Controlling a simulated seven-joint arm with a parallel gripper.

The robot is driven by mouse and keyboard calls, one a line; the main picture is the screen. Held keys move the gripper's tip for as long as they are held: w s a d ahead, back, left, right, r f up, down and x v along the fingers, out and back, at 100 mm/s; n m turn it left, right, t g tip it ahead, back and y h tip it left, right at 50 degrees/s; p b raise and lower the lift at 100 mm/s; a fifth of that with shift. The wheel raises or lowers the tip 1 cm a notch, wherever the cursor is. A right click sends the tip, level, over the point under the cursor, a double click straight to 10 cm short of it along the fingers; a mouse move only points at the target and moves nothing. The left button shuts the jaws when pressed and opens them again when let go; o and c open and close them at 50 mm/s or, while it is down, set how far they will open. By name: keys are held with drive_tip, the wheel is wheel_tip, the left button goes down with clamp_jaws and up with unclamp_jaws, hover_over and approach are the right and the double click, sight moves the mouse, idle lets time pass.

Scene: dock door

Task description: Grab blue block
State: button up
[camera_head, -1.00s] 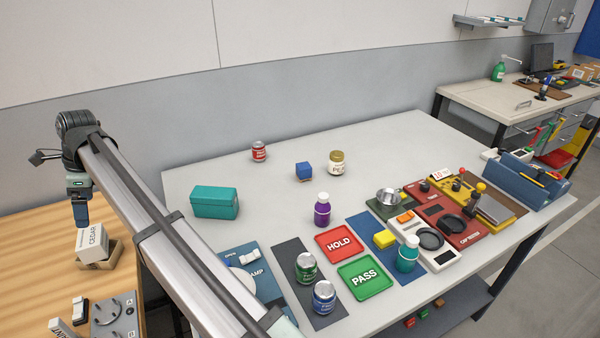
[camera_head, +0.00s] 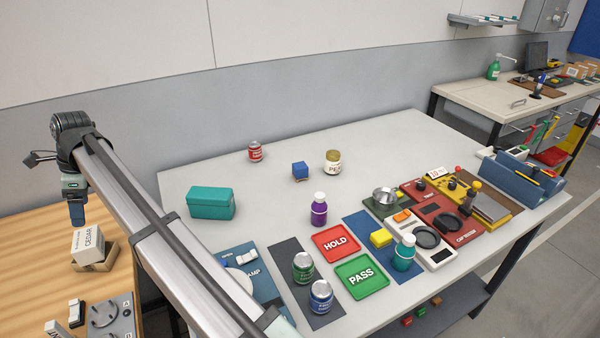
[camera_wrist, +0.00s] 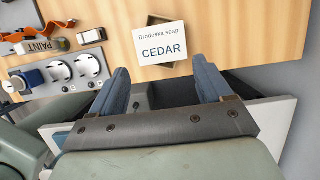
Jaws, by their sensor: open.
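A small blue block (camera_head: 300,170) sits near the back of the grey table, between a red can and a cream jar. My gripper (camera_head: 77,212) hangs at the far left, over the wooden bench and well away from the block. In the wrist view my gripper (camera_wrist: 162,88) has its two blue fingers spread apart with nothing between them. The block does not show in the wrist view.
A red can (camera_head: 255,151), cream jar (camera_head: 332,161) and teal box (camera_head: 211,203) stand around the block. A purple bottle (camera_head: 319,210) is in front. A CEDAR soap box (camera_wrist: 162,46) lies beyond my fingers on the wooden bench (camera_wrist: 215,20).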

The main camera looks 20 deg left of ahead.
drive_tip(key=w+d+m, duration=0.1)
drive_tip(key=w+d, duration=0.2)
drive_tip(key=w, duration=0.3)
drive_tip(key=w+d+m, duration=0.1)
drive_tip(key=w+d, duration=0.2)
drive_tip(key=w, duration=0.4)
drive_tip(key=t+h, duration=0.2)
hover_over(300, 165)
drive_tip(key=f, duration=0.1)
drive_tip(key=shift+n, duration=0.4)
wheel_tip(300, 165, down, 14)
drive_tip(key=shift+f, duration=0.1)
drive_tip(key=shift+w, duration=0.1)
drive_tip(key=shift+c, duration=0.3)
drive_tip(key=c, duration=1)
